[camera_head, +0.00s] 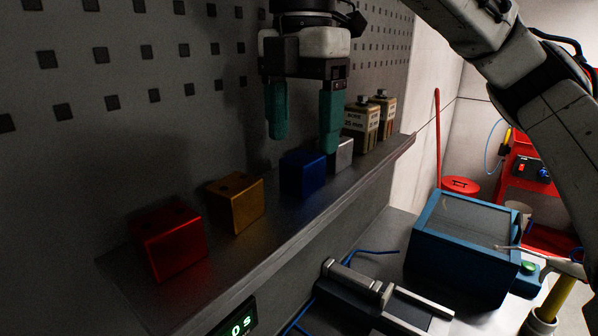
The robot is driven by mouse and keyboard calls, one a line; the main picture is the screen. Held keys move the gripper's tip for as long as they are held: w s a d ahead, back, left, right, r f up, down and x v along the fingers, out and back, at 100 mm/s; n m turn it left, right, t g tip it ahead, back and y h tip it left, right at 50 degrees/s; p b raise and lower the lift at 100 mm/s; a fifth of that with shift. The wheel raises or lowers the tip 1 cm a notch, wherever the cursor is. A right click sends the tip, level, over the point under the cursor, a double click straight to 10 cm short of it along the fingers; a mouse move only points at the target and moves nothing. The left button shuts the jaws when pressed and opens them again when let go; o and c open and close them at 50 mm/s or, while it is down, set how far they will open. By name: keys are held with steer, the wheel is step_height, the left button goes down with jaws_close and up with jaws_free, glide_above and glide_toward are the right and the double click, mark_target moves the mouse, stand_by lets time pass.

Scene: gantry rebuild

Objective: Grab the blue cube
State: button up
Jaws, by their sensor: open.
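The blue cube (303,174) sits on the metal shelf, between the yellow cube and a small silver cube. My gripper (304,128) hangs from above with its teal fingers pointing down and spread apart. It is open with nothing between the fingers. The fingertips are above and around the level of the cube's top. The right finger overlaps the view of the blue cube's far right edge and part of the silver cube. I cannot tell whether a finger touches either cube.
A yellow cube (235,202) and a red cube (169,242) stand further left on the shelf (262,245). The silver cube (344,153) and labelled weights (362,124) stand to the right. A perforated wall (130,140) backs the shelf. Below are a vise (375,293) and blue box (462,250).

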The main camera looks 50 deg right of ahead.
mark_target(303, 157)
steer(key=shift+s+f, duration=0.1)
steer(key=shift+f, duration=2.7)
steer(key=shift+c, duration=0.3)
steer(key=c, duration=1.1)
steer(key=shift+r, duration=0.1)
steer(key=shift+c, duration=0.2)
